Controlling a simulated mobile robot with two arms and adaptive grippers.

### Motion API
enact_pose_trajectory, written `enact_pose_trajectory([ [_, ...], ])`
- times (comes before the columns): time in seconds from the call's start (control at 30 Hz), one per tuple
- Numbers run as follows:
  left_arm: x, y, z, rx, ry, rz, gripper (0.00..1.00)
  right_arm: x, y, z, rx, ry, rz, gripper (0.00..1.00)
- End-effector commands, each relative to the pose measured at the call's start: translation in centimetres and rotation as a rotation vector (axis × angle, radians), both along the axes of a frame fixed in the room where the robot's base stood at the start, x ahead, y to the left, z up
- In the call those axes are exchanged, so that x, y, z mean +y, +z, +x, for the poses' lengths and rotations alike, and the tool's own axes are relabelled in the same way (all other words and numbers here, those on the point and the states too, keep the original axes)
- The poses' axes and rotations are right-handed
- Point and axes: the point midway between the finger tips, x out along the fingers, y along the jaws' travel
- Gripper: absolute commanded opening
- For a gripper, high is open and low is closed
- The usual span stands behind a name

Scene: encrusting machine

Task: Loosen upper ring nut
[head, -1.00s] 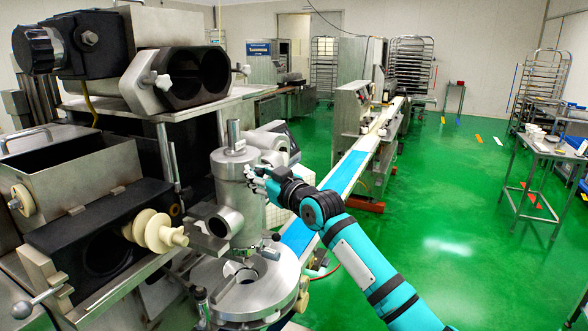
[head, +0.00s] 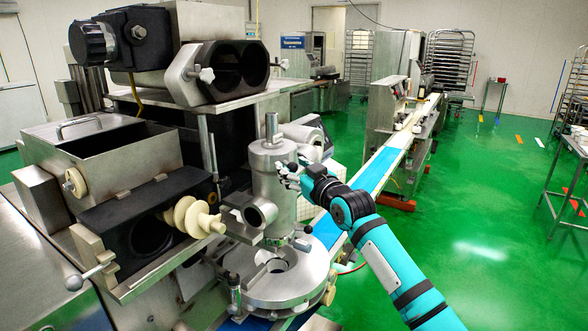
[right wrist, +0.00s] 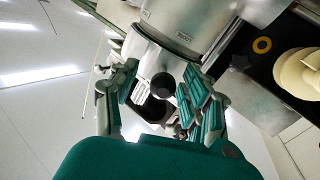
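An upright steel cylinder (head: 275,196) with a shaft on top and a side port stands over a round steel plate (head: 262,290). I cannot surely tell which of its rings is the upper ring nut. My right gripper (head: 288,175) is at the cylinder's upper right side in the head view. In the right wrist view my right gripper (right wrist: 158,82) has its fingers spread apart, with a grey metal part and dark opening visible between them. The cylinder's labelled steel wall (right wrist: 185,18) is just beyond the fingertips. Whether they touch it is unclear. My left gripper is not in view.
The machine's hopper (head: 95,150) and a cream auger (head: 192,216) are left of the cylinder. A blue-belted conveyor (head: 378,170) runs away behind my right arm. A steel table (head: 568,165) stands at the right edge.

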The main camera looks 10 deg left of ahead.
Motion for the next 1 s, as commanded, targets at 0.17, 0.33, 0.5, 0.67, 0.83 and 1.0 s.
enact_pose_trajectory([
  [0.17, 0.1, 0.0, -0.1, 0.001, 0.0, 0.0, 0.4, 0.1, 0.2, 0.0, -0.002, 0.001, 0.002, 0.48],
  [0.33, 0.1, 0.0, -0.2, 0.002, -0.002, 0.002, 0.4, -0.2, 0.2, -0.4, -0.004, 0.002, 0.003, 0.48],
  [0.5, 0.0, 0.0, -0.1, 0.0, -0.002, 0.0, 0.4, -1.5, 0.1, -1.8, -0.004, 0.001, 0.003, 0.48],
  [0.67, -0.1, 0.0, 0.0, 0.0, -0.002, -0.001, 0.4, -3.3, 0.1, -4.1, -0.004, 0.0, 0.002, 0.48],
  [0.83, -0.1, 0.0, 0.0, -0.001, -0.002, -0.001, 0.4, -5.3, 0.0, -6.6, -0.002, -0.001, 0.001, 0.48],
  [1.0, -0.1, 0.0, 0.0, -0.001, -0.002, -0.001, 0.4, -6.8, 0.1, -8.5, -0.003, -0.001, 0.001, 0.48],
])
